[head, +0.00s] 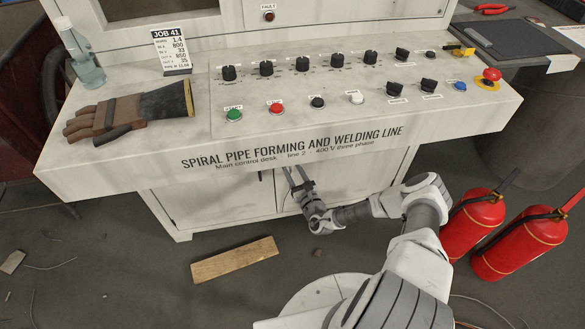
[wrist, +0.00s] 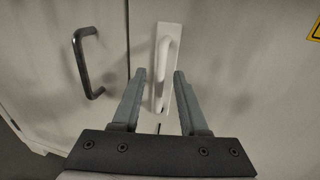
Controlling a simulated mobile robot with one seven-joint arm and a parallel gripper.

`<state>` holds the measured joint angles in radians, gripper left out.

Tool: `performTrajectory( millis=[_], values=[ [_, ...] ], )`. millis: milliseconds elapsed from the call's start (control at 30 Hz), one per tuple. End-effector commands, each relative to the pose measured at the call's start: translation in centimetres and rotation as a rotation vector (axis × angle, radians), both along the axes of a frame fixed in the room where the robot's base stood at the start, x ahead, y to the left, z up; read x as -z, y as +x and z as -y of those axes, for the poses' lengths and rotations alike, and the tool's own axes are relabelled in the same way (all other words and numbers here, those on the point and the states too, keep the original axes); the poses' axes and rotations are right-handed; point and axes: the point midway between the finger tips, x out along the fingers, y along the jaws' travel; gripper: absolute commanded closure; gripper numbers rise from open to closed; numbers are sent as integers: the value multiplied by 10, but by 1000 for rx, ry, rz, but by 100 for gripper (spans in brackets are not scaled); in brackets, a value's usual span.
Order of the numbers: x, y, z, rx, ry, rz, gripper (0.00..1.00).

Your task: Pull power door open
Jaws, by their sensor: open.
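Under the desk, two pale cabinet doors meet at a seam in the wrist view, and both look shut. The right door (wrist: 245,75) carries a white bar handle (wrist: 165,65) on a white plate, with a yellow label (wrist: 314,27) at the picture's edge. The left door (wrist: 45,70) has a dark curved handle (wrist: 83,65). Which door is the power door is not readable. My gripper (wrist: 160,73) is open, its fingers either side of the white handle in the picture; contact cannot be told.
The control desk (head: 300,148) overhangs the doors, with a work glove (head: 115,115) and a bottle (head: 80,55) on it. Two red extinguishers (head: 470,225) (head: 520,245) stand right of my arm. A wooden board (head: 235,260) lies on the floor in front.

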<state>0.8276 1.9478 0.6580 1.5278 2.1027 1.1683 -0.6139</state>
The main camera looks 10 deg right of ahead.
Motion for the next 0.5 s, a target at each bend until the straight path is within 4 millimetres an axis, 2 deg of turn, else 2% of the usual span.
performTrajectory(
  millis=[167, 400, 500],
  values=[
    [0, 0, 0, 0, 0, 0, 57],
    [0, 0, 0, 0, 0, 0, 100],
    [0, 0, 0, 0, 0, 0, 100]
  ],
)
